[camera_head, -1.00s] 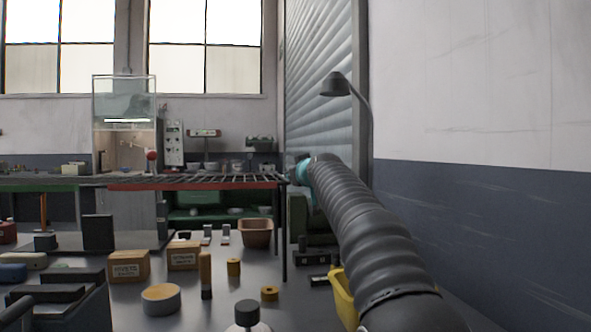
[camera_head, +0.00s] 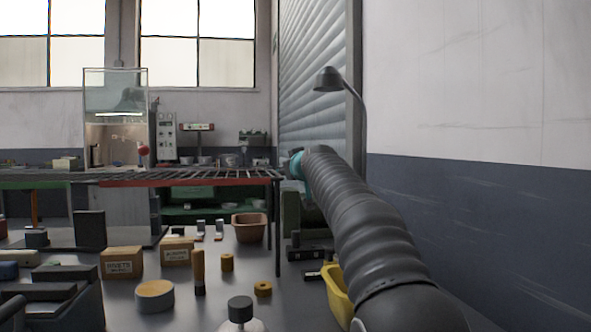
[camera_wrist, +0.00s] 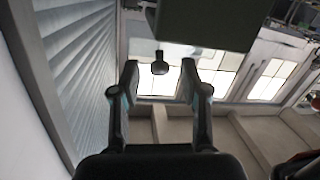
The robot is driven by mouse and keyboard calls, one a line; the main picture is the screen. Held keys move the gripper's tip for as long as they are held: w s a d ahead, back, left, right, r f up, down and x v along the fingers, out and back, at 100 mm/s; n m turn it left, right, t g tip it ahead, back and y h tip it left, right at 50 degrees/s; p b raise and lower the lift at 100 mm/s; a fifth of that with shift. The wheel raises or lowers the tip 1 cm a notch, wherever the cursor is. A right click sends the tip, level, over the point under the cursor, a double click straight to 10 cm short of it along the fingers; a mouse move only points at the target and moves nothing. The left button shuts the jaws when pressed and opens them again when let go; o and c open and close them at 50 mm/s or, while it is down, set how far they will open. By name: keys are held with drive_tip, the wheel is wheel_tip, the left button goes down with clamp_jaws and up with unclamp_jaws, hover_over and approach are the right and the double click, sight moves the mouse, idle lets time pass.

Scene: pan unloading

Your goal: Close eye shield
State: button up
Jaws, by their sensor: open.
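What looks like the eye shield (camera_head: 115,92) is a clear, upright panel on top of a lit booth (camera_head: 118,145) at the back left in the head view. The booth front below it shows a lit opening, and a red knob (camera_head: 143,150) sits at its right. I cannot make out the shield's hinge. My gripper (camera_wrist: 158,78) shows in the wrist view with its two fingers apart and nothing between them. In the head view my arm reaches forward at the right, well away from the booth, and hides the fingers.
A long rack table with a red edge (camera_head: 200,182) runs in front of the booth. Cartons (camera_head: 122,262), a brown bin (camera_head: 249,227) and several small parts lie on the nearer surface. A yellow bin (camera_head: 338,295) is beside my arm. A desk lamp (camera_head: 328,79) stands before the shutter.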

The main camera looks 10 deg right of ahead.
drive_tip(key=s+d+r, duration=0.1)
drive_tip(key=s, duration=1)
drive_tip(key=shift+d+r, duration=0.15)
drive_tip(key=shift+r, duration=0.1)
